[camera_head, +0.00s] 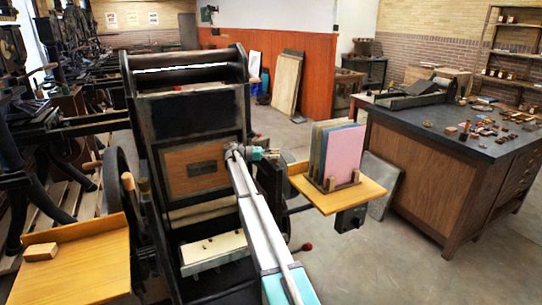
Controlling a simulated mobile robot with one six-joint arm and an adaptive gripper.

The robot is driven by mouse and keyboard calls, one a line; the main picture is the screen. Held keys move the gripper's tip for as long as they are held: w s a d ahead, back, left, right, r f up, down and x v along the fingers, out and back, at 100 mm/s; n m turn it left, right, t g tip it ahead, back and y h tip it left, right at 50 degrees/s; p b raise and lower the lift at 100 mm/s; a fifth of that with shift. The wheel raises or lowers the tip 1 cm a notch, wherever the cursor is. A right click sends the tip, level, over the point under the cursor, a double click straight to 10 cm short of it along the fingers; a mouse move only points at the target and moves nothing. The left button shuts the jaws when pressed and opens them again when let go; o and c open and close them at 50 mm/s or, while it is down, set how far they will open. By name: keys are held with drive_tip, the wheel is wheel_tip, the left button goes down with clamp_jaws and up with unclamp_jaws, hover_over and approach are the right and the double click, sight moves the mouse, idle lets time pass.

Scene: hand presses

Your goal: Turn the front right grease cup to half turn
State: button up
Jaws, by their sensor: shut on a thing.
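The hand press (197,118) stands in the middle, a dark upright frame with a wooden panel on its front. My arm reaches up from the bottom to the right edge of that panel. My gripper (232,151) is there, small and dark, shut at the press's front right side. The front right grease cup is hidden behind my gripper and wrist, so its turn position cannot be read. The gripper's closed place matches where the cup sits.
A wooden side board (362,190) with upright coloured sheets (343,154) juts out right of the press, close to my arm. A wooden tray (85,262) holds a small block at left. A dark-topped workbench (420,185) stands at right. Open floor lies between.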

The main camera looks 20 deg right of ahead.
drive_tip(key=shift+s+d+f+m+g+y, duration=0.15)
drive_tip(key=shift+m+g+y, duration=0.3)
drive_tip(key=shift+g, duration=0.25)
drive_tip(key=o, duration=1.2)
drive_tip(key=shift+c, duration=0.2)
